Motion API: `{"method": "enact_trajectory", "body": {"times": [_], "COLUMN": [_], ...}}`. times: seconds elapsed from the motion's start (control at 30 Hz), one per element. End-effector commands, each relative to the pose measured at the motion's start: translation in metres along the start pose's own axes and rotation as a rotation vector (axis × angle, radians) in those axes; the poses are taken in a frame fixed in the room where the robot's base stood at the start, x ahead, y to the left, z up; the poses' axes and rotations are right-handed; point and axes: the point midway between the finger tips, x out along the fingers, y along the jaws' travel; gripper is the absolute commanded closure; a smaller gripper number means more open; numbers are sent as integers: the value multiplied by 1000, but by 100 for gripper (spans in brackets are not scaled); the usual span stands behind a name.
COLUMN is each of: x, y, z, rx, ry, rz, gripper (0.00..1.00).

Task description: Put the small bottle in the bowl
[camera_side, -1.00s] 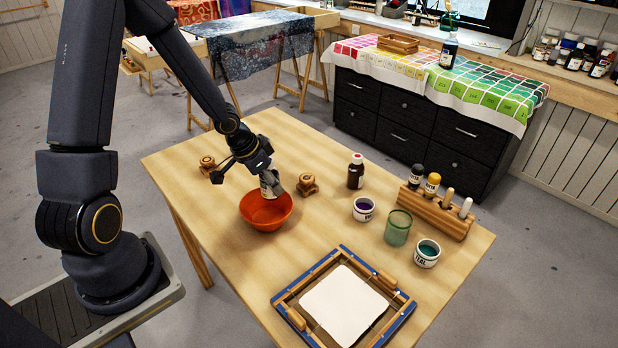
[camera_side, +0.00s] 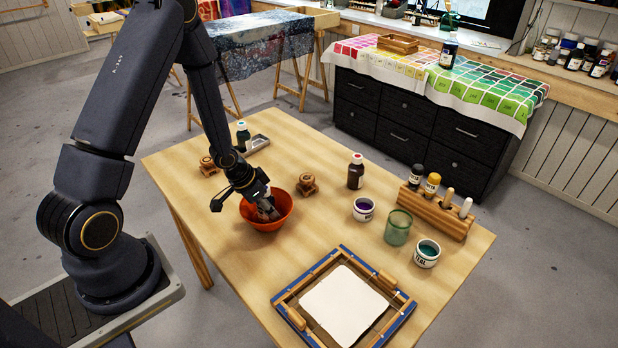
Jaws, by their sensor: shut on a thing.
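The orange bowl (camera_side: 284,218) stands on the wooden table, left of the middle. My gripper (camera_side: 265,208) points down into the bowl and is shut on the small bottle. Only a little of the bottle shows between the fingers and inside the rim. The bowl wall and the fingers hide the rest, so I cannot tell if it touches the bowl's bottom.
A brown bottle (camera_side: 356,172), a wooden piece (camera_side: 307,184), a purple jar (camera_side: 363,209) and a green glass (camera_side: 398,228) stand right of the bowl. A dark bottle (camera_side: 243,135) and a grey object (camera_side: 258,144) are behind my arm. A framed screen (camera_side: 377,335) lies in front.

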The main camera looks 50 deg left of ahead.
Motion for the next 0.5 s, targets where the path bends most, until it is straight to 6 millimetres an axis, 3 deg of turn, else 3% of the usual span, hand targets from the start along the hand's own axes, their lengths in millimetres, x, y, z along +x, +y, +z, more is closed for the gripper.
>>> {"method": "enact_trajectory", "body": {"times": [0.27,0.3,0.5], "x": [2,2,2], "y": [0,0,0], "z": [1,0,0], "rx": [1,1,0], "ry": [0,0,0], "rz": [1,0,0], "gripper": [87,44,24]}}
